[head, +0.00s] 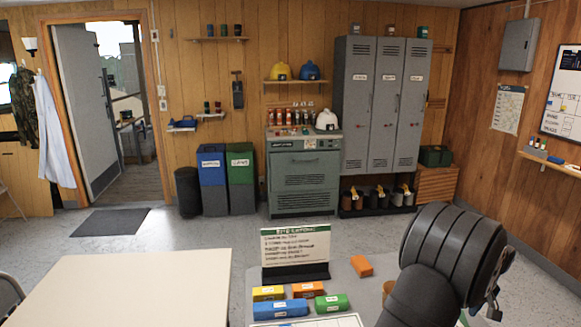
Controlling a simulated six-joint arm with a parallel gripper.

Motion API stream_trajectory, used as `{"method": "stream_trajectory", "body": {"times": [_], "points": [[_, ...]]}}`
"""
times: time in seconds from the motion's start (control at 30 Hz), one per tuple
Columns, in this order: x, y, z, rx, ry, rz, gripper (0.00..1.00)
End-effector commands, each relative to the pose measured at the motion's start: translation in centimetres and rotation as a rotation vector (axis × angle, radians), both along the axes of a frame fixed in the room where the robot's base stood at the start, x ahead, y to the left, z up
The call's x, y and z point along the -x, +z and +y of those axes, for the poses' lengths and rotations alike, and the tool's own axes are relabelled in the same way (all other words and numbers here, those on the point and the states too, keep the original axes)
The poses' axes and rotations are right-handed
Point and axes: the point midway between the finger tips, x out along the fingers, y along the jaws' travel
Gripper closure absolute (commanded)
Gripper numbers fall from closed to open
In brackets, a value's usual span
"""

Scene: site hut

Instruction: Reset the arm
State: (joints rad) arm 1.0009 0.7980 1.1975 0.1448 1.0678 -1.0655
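My dark arm fills the lower right of the head view, with its thick ribbed part bent over the near worktop. A small dark part that looks like my gripper (494,304) shows just beyond it, mostly hidden by the arm. I cannot see whether its fingers are open or shut, or whether they hold anything. On the worktop left of the arm lie an orange block (362,266), a second orange block (308,289), a yellow block (269,293), a blue block (280,309) and a green block (331,303).
A printed sign (296,246) stands upright on a black base behind the blocks. A pale table (140,285) stands at the lower left. Grey lockers (383,105), a grey cabinet (303,180) and blue and green bins stand along the far wall.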

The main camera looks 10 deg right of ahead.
Motion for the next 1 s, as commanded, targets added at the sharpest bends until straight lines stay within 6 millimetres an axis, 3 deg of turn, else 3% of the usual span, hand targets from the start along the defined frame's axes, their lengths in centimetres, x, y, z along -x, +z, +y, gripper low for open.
{"method": "stream_trajectory", "body": {"times": [0.23,0.87,0.9,1.0], "points": [[0.8,5.1,0.0,0.003,0.0,-0.001,0.42],[-1.0,-7.8,0.1,-0.004,0.001,0.004,0.42],[-1.1,-6.1,-0.1,0.003,0.001,-0.001,0.42],[-1.1,-4.0,-0.1,0.004,0.0,-0.002,0.42]]}}
